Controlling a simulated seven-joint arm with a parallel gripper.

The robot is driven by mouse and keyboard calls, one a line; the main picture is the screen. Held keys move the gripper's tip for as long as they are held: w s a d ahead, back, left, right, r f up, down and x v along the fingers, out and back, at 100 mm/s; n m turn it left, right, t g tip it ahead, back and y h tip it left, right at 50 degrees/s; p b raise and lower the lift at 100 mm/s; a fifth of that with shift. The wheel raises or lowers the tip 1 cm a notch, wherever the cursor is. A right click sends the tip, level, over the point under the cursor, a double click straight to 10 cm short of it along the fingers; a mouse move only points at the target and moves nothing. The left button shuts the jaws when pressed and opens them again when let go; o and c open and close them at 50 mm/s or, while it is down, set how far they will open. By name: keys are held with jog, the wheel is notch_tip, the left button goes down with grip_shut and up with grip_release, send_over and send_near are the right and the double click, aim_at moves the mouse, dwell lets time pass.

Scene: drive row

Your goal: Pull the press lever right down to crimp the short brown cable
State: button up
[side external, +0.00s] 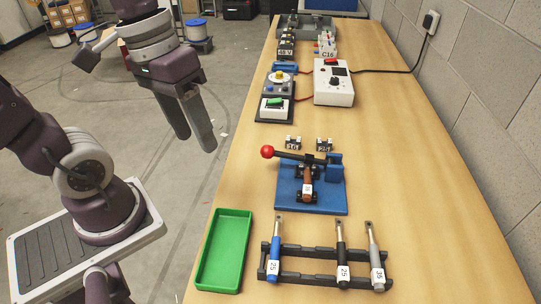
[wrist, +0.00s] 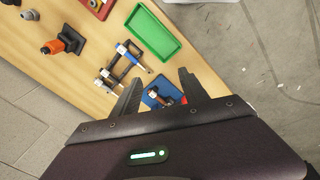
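The press (side external: 327,203) has a blue base and stands on the table in the side view. Its black lever (side external: 290,155) reaches out to the left and ends in a red ball (side external: 267,152), held above the base. The short brown cable (side external: 308,183), with a white tag, lies in the press below the lever. My gripper (side external: 197,143) is open and empty, up and to the left of the red ball, off the table's left edge. The wrist view shows its two fingers apart (wrist: 160,77), with the press (wrist: 152,97) partly hidden between and behind them.
A green tray (side external: 205,280) and a black rack (side external: 310,279) with blue, black and grey tagged cables stand in front of the press. A white control box (side external: 333,84) stands further back.

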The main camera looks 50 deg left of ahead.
jog(key=w+f+n+g+h, duration=0.3)
jog(key=w+n+g+h, duration=0.1)
jog(key=w+h, duration=0.1)
jog(key=n+t+h, duration=0.9)
jog(key=n+t, duration=0.2)
jog(key=n, duration=0.5)
send_near(267, 152)
jog(key=shift+w+d+f, duration=0.3)
jog(key=shift+w+d, duration=0.1)
jog(key=shift+w, duration=0.15)
jog(key=shift+w+d+f, duration=0.25)
jog(key=shift+w+d, duration=0.15)
jog(key=shift+w, duration=0.2)
jog(key=x, duration=0.6)
jog(key=shift+w+d, duration=0.1)
jog(key=shift+d, duration=0.05)
jog(key=shift+w+d+f, duration=0.1)
jog(key=shift+w+d, duration=0.05)
jog(key=shift+d, duration=0.1)
grip_shut()
